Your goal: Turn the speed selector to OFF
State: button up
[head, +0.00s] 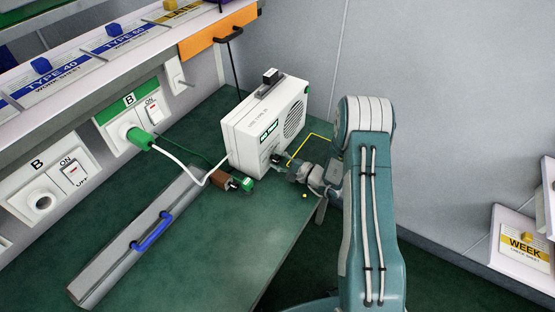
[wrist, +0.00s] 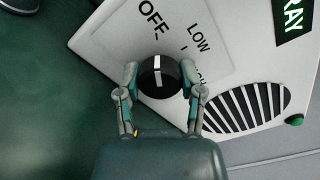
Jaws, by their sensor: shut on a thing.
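The speed selector (wrist: 160,77) is a round black knob with a white pointer line, on the white face of a box-shaped unit (head: 262,122). In the wrist view the labels OFF, LOW and a partly hidden third one stand around it. The pointer line runs nearly straight up in that view, between OFF and LOW; which mark it meets is hard to tell. My gripper (wrist: 161,88) has one finger on each side of the knob and is shut on it. In the head view my gripper (head: 284,160) is at the unit's lower front, and the knob is mostly hidden there.
The unit stands on a green bench (head: 214,245). A brown and green connector (head: 233,181) with a white cable lies close to its left. A grey bar with a blue handle (head: 152,231) lies at the left. A wall with sockets (head: 139,134) rises behind. The bench front is clear.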

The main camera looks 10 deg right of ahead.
jog(key=shift+f, duration=0.1)
jog(key=o, duration=1.2)
jog(key=shift+a, duration=0.1)
jog(key=v, duration=1.2)
